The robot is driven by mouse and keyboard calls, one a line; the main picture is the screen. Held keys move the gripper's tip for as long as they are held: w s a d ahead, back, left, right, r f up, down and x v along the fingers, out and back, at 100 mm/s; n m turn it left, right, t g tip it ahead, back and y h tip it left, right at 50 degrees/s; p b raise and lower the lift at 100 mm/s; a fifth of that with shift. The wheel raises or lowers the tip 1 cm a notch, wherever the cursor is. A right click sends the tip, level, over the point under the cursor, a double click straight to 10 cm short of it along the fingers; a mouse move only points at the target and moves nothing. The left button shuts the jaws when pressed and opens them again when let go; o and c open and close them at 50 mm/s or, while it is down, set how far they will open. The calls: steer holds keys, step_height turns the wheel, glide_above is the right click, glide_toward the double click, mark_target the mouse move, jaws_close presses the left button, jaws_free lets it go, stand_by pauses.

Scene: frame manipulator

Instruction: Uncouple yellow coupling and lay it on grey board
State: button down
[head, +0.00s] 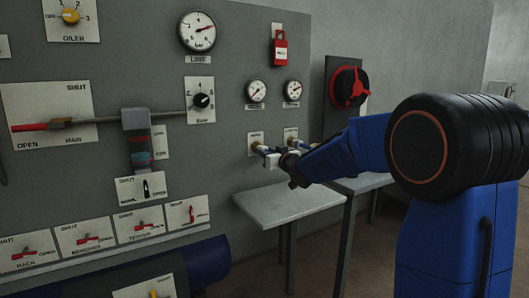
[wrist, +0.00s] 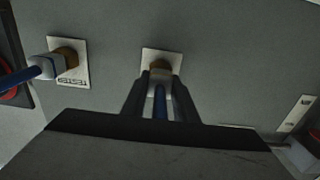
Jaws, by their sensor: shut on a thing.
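My gripper (wrist: 161,90) is shut on a pale coupling (wrist: 161,76) with a blue hose running back between the fingers. The coupling sits at a brass fitting (wrist: 160,62) on a white plate on the panel. Its body looks whitish, and I cannot make out any yellow on it.
A second coupling (wrist: 42,67) with a blue hose sits on its own plate beside the held one. Gauges and levers fill the panel's left.

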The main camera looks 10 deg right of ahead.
steer(key=shift+v, duration=2.55)
steer(key=shift+s, duration=0.15)
